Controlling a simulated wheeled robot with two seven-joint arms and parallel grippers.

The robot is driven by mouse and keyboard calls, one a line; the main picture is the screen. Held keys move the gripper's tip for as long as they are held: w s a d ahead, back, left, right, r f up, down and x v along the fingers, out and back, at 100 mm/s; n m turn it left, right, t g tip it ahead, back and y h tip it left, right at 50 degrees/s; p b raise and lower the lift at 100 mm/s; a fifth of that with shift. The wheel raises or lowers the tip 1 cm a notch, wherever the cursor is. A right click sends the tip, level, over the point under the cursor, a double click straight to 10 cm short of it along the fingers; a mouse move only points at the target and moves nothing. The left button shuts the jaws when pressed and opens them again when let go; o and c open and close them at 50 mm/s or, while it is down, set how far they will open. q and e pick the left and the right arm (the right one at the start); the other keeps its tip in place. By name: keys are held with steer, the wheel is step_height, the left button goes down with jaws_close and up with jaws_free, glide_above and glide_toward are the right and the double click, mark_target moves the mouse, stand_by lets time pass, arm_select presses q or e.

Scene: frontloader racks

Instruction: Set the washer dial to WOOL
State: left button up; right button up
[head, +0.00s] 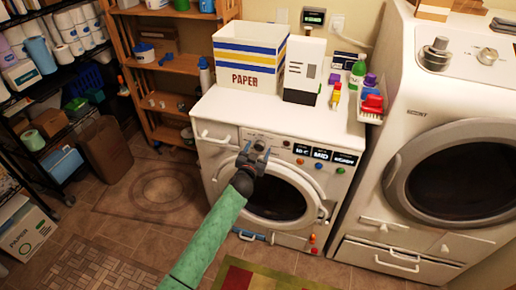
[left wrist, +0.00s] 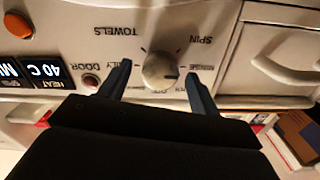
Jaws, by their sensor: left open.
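The washer (head: 217,155) is the white front loader on the left. Its round dial (left wrist: 160,72) shows upside down in the left wrist view, with a dark mark toward the picture's right. TOWELS and SPIN are legible; labels nearer my gripper are partly covered, and I cannot make out WOOL. My left gripper (head: 257,150) is open in front of the washer's panel. In the left wrist view my left gripper (left wrist: 159,74) has one finger on each side of the dial; contact is not clear. My right gripper is not in view.
A PAPER bin (head: 248,80) and bottles stand on the washer. A second machine (head: 400,235) stands close on the right. Wooden shelves (head: 150,65) stand behind left; floor in front is mostly clear.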

arm_select(q)
steer(key=shift+w, duration=0.25)
steer(key=shift+c, duration=0.2)
steer(key=c, duration=0.9)
